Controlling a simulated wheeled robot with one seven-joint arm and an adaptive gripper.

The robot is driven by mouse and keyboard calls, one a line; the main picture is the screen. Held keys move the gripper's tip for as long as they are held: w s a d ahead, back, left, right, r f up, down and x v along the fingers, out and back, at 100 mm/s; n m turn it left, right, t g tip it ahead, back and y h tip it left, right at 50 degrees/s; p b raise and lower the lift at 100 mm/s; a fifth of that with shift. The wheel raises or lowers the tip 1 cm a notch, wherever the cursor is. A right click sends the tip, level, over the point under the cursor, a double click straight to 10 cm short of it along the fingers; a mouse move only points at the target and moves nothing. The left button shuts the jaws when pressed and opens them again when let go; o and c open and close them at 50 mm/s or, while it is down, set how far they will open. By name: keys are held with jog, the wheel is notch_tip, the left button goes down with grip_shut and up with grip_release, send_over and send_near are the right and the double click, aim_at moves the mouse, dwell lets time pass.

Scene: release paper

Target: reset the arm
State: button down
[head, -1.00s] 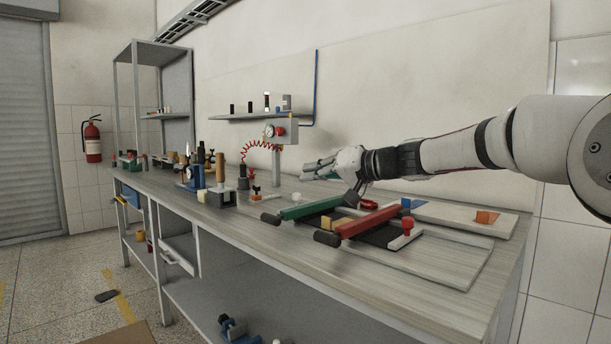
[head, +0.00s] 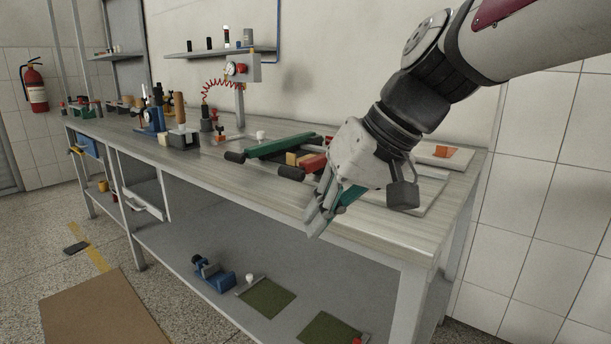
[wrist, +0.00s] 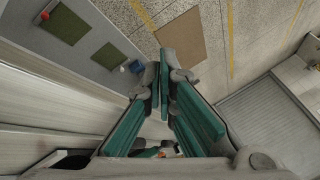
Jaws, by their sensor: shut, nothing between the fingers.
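My gripper (head: 318,218) is shut and empty in the head view, with its fingers pointing down just in front of the workbench's front edge. The workbench (head: 340,225) has a pale grey top. My gripper hides part of the items at the bench's right end. In the wrist view, the two green-padded fingers (wrist: 163,75) come together at their tips, with the floor beyond them.
A lower shelf (head: 215,300) holds a blue clamp (head: 212,272) and green mats (head: 266,298). The floor in front is open, with a brown board (head: 100,315).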

jog(key=s+d+f+m+g+h, duration=0.1)
jog(key=s+d+f+m+h, duration=0.1)
jog(key=s+d+f, duration=0.35)
jog(key=s+d+f+m+g+h, duration=0.1)
jog(key=s+d+f+h, duration=0.1)
jog(key=s+d, duration=0.65)
jog(key=s+d+f+m+h, duration=0.2)
jog(key=s+d+f, duration=0.15)
jog(key=s, duration=0.75)
notch_tip(320, 180, up, 34)
jog(key=n+t+p, duration=0.1)
jog(key=t+p, duration=0.2)
jog(key=p, duration=2.9)
jog(key=shift+s+t+p, duration=0.15)
jog(key=shift+t+p, duration=0.15)
jog(key=shift+p, duration=0.05)
